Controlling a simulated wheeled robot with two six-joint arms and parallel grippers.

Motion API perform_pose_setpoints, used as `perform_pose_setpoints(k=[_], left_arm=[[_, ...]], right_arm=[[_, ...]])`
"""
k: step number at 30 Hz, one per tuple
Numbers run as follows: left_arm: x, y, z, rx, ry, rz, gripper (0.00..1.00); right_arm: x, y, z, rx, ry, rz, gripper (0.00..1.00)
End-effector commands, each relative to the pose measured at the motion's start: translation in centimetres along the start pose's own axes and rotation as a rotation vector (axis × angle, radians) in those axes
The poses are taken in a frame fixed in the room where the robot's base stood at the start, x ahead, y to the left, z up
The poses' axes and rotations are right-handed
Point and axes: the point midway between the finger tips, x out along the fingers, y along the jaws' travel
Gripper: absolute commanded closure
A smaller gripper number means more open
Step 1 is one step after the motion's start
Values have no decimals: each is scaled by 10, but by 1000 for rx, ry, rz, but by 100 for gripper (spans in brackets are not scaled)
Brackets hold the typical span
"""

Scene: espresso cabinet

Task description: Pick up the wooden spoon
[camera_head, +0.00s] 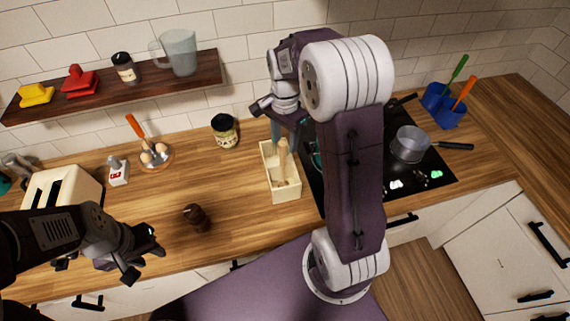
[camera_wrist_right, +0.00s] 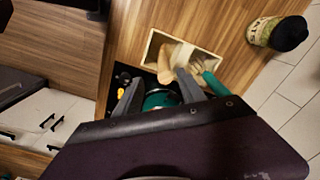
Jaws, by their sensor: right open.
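In the right wrist view, the wooden spoon (camera_wrist_right: 178,60) leans in the box (camera_wrist_right: 208,49) beside a teal-green utensil (camera_wrist_right: 206,72). My right gripper (camera_head: 286,132) is over the far end of the box, with its fingers close to the spoon's upper end. It is open in the right wrist view (camera_wrist_right: 162,88); whether the fingers touch the spoon cannot be told. My left gripper (camera_head: 144,262) is open and empty above the counter's front edge, far from the box.
A black hob (camera_head: 440,165) with a saucepan (camera_head: 410,145) is right of the box, partly hidden by my arm. A jar (camera_head: 224,131) stands behind-left, a brown pepper mill (camera_head: 196,217) front-left. A toaster (camera_head: 66,186) is at far left.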

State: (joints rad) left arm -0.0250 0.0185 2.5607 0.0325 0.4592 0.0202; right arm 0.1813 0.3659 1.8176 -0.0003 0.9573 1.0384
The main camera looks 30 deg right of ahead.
Motion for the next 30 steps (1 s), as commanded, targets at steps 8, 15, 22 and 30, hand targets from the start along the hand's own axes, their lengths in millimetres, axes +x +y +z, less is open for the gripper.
perform_pose_setpoints(k=[8,15,22,30], left_arm=[[-9,0,-1,0,1,0,64],[-30,1,-4,0,1,0,64],[-30,1,-3,0,1,0,64],[-30,0,-3,0,1,0,64]], right_arm=[[29,0,0,-2,-1,2,53],[60,1,-1,-2,-4,7,53],[81,0,-2,-2,-1,0,53],[81,0,-2,-2,0,0,92]])
